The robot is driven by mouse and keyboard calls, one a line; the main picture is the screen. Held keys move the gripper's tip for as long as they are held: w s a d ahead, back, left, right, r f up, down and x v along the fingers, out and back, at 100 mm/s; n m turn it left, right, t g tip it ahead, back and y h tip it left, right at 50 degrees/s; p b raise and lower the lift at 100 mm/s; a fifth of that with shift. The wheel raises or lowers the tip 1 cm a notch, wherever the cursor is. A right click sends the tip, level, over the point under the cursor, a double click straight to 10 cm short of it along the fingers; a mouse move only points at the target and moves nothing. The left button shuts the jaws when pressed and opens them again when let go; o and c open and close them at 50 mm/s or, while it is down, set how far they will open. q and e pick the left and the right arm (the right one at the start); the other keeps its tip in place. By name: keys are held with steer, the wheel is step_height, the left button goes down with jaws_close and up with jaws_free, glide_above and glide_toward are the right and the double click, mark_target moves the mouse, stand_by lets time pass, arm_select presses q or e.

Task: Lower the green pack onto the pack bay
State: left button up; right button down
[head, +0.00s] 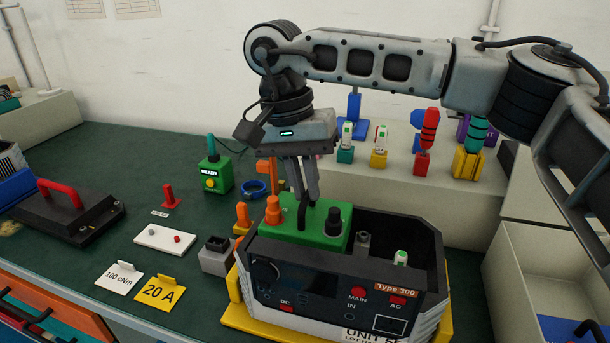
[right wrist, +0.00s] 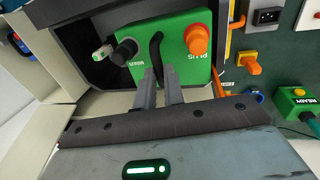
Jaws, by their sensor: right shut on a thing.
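The green pack (head: 319,239) has a black handle, an orange knob and a black knob on top. My right gripper (head: 308,198) comes down from above and is shut on the pack's handle (right wrist: 157,50). The pack is upright at the left part of the open-topped Type 300 unit (head: 345,283), with its lower part hidden behind the front wall. I cannot tell whether it touches the bay floor. In the right wrist view the green top (right wrist: 178,38) lies partly inside the dark walls of the unit. My left gripper is not in view.
The unit stands on a yellow base (head: 238,312). A green READY box (head: 214,176), a grey block (head: 216,256) and a 20 A card (head: 160,293) are left of it. A raised shelf (head: 395,180) with coloured tools is behind; an open bin (head: 520,262) is right.

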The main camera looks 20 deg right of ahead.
steer(key=shift+f+b, duration=1.3)
steer(key=shift+f, duration=0.95)
steer(key=shift+f+b, duration=0.45)
steer(key=shift+f, duration=0.35)
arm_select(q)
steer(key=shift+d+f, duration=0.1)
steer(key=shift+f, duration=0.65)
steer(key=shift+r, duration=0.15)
arm_select(e)
steer(key=shift+f, duration=0.1)
steer(key=shift+f, duration=0.5)
